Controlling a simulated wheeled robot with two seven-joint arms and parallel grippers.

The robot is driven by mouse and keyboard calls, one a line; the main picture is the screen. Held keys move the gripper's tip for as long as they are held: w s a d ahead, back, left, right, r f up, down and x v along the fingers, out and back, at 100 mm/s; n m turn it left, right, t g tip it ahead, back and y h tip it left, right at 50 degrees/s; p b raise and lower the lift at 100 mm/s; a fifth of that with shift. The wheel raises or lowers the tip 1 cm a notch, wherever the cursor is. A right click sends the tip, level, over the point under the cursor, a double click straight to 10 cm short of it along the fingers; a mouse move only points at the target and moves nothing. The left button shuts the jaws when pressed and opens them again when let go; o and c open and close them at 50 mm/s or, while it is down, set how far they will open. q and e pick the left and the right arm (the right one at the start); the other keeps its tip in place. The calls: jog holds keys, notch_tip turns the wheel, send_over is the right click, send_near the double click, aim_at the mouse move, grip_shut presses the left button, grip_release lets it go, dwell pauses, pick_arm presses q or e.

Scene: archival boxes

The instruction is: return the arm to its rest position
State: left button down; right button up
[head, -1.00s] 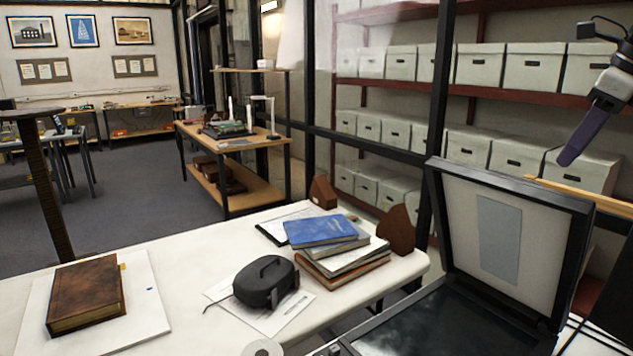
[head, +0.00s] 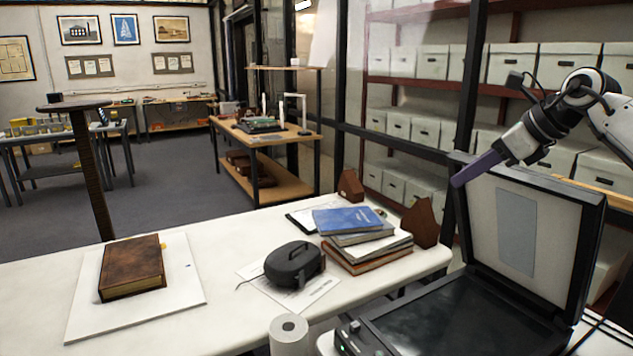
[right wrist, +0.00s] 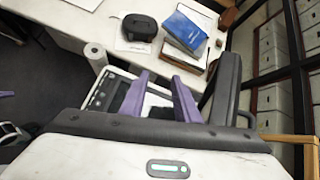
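My right arm comes in from the right in the head view, with its gripper (head: 478,169) in front of the raised scanner lid (head: 560,245), high above the scanner bed. In the right wrist view its two purple fingers (right wrist: 161,78) stand apart with nothing held between them. My left gripper is not in the head view. A small purple piece at the left edge of the right wrist view may be part of it, but too little shows to tell its state.
The white table (head: 225,235) bears a brown book (head: 132,265) on a white board, a black case (head: 294,263) and stacked books (head: 352,222). A paper roll (head: 288,335) stands near the scanner (head: 450,320). Shelves of archival boxes (head: 565,65) stand behind a glazed partition.

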jog(key=s+a+f+m+t+y, duration=0.25)
jog(key=a+m+y, duration=0.2)
jog(key=a, duration=0.95)
jog(key=s+a+f+m+t+y, duration=0.2)
jog(key=a+f+m+t+y, duration=0.3)
jog(key=a, duration=0.9)
jog(key=s+d+f+m+h, duration=0.65)
jog(key=f+m, duration=0.25)
jog(key=m, duration=0.4)
jog(key=s+d+f+m+h, duration=0.5)
jog(key=d+f+m+h, duration=0.4)
jog(key=m, duration=0.4)
jog(key=s+d+f+m+g+y, duration=0.1)
jog(key=s+f+m+g, duration=0.45)
jog(key=s, duration=0.95)
jog(key=s+d+f+m+g+y, duration=0.15)
jog(key=s+f+g, duration=0.45)
jog(key=s+f, duration=0.7)
jog(key=w+a+f+t+y, duration=0.1)
jog(key=a+f+t, duration=0.3)
jog(key=f, duration=0.5)
jog(key=shift+w+a+f+t, duration=0.4)
jog(key=shift+w+a, duration=0.25)
jog(key=shift+a, duration=0.3)
